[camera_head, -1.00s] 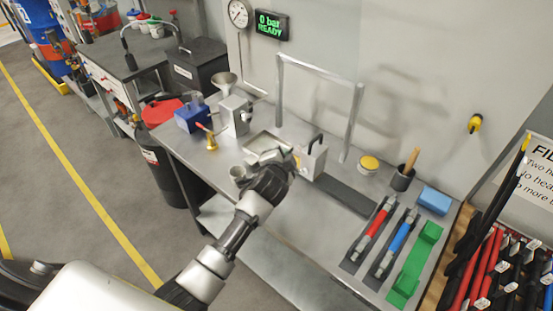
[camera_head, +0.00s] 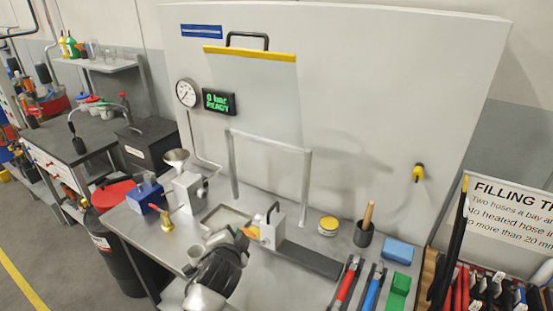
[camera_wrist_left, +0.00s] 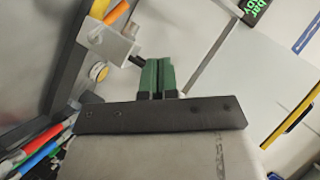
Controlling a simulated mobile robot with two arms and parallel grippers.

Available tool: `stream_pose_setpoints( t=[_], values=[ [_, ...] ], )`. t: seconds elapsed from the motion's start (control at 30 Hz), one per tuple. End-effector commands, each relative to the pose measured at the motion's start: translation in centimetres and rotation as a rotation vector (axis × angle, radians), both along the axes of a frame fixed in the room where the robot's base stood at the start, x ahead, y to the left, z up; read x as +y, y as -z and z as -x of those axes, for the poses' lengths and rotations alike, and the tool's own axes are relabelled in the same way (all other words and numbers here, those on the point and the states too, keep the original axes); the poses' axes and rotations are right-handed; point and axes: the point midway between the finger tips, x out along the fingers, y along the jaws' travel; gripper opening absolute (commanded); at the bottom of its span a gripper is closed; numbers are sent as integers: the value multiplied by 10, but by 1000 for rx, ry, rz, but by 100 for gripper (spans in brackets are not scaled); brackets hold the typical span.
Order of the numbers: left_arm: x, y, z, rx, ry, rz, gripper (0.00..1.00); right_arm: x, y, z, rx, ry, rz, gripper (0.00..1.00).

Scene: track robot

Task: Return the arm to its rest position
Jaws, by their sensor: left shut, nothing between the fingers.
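My left arm comes up from the bottom of the head view, and its dark gripper (camera_head: 240,240) is over the front of the steel bench (camera_head: 300,264). In the left wrist view its two green fingers (camera_wrist_left: 157,76) lie side by side, shut with nothing between them. In the head view the gripper is just in front of a pale block with a black handle (camera_head: 272,232); I cannot tell the gap between them. An orange-yellow part (camera_head: 250,232) shows beside the fingertips. My right gripper is not in view.
A metal frame (camera_head: 307,180) stands on the bench behind the block. A yellow-topped tin (camera_head: 328,224), a dark cup (camera_head: 363,234) and red and blue tools (camera_head: 370,291) are to the right.

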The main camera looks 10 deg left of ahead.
Motion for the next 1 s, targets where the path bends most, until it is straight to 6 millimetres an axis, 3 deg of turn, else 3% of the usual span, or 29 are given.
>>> stream_pose_setpoints(
  t=[0.07, 0.17, 0.3, 0.5, 0.9, 0.97, 1.0],
  values=[
    [1, 6, 9, 24, -13, 27, 0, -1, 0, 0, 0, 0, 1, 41],
    [5, 25, 42, 107, -60, 117, 0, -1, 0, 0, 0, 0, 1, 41],
    [10, 56, 122, 306, -177, 316, 0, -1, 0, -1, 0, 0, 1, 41],
    [10, 71, 208, 519, -306, 500, 0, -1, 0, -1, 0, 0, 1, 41],
    [5, 64, 321, 798, -472, 672, 0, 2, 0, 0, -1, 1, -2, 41],
    [4, 61, 336, 835, -494, 689, 0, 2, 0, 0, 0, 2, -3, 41],
    [4, 74, 329, 833, -493, 684, 0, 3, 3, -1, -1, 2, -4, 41]
  ],
)
